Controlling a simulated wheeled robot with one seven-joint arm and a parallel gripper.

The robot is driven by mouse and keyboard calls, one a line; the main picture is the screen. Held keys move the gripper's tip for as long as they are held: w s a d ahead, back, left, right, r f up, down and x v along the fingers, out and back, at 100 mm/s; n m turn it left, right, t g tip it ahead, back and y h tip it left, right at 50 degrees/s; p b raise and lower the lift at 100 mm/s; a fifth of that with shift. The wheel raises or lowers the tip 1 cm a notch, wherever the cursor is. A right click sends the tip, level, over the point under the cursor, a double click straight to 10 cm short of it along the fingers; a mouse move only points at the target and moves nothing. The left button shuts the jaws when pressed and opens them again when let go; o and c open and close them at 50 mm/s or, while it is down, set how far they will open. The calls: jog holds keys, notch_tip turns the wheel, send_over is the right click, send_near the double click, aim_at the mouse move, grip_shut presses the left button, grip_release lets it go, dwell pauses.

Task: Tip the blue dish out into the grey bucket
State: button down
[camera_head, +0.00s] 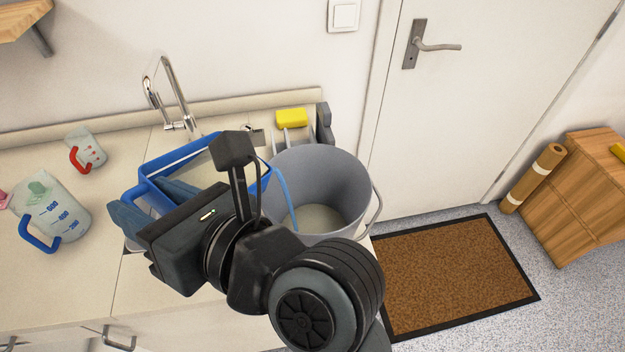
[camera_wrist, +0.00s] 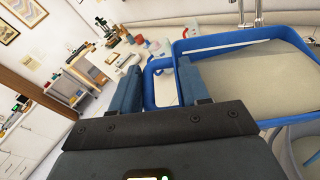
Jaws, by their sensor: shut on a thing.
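The blue-rimmed dish (camera_head: 180,154) is over the counter, left of the grey bucket (camera_head: 345,175). My gripper (camera_head: 150,203) is shut on the dish's blue handle at its left end. In the wrist view, the handle of the dish (camera_wrist: 232,40) passes between the fingers (camera_wrist: 160,88). The dish appears tilted, with its right edge reaching over the bucket's left side. A beige-grey surface shows inside the dish; I cannot tell whether it is contents or its floor. The bucket stands upright, with a pale bottom visible. My arm hides part of the dish and the bucket's front.
A measuring jug (camera_head: 55,215) and a small red-handled jug (camera_head: 86,148) stand at left on the counter (camera_head: 60,285). A tap (camera_head: 168,95) rises behind the dish. A yellow sponge (camera_head: 291,118) sits behind the bucket. A brown doormat (camera_head: 455,270) lies on the floor at right.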

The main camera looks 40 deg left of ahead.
jog(key=shift+w+d+r, duration=0.25)
jog(key=shift+w+r, duration=0.2)
jog(key=shift+r, duration=0.05)
dwell(0.4)
jog(key=shift+w+d+r+m+y, duration=0.15)
jog(key=shift+w+r+m+y, duration=0.15)
jog(key=shift+m, duration=0.1)
jog(key=shift+w+d, duration=0.15)
jog(key=shift+w+d+r+y, duration=0.1)
jog(key=shift+w+d+y, duration=0.05)
jog(key=shift+w+y, duration=0.15)
jog(key=shift+w+d+m, duration=0.2)
jog(key=shift+w+m, duration=0.05)
jog(key=shift+m, duration=0.15)
